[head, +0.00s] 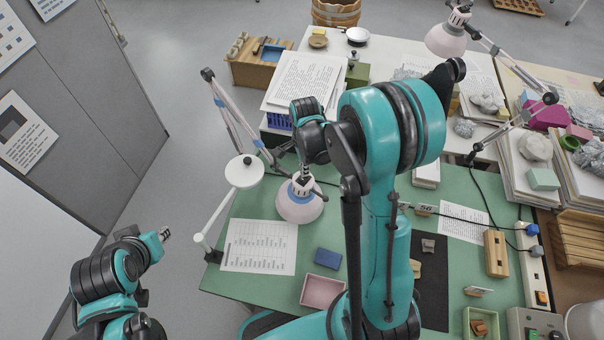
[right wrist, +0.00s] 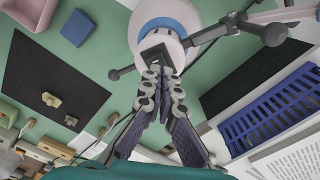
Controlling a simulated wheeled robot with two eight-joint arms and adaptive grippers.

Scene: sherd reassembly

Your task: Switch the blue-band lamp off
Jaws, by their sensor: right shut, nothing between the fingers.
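The blue-band lamp (head: 299,207) has a pale pinkish shade with a blue band and hangs over the green mat, left of my right arm. In the right wrist view the lamp head (right wrist: 166,18) shows at the top, with a dark square part at its near end. My right gripper (head: 303,176) is shut and empty at the top of the lamp head. Its fingertips (right wrist: 162,70) appear at or very near the dark part; contact is unclear. Whether the lamp is lit is unclear. My left gripper (head: 165,234) is at lower left, away from the lamp, too small to read.
A second pale lamp (head: 446,40) stands at the back right. A white disc on an arm (head: 243,171) stands left of the blue-band lamp. A blue basket (right wrist: 270,105) and papers lie close by. A pink tray (head: 322,291) and blue block (head: 328,258) lie in front.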

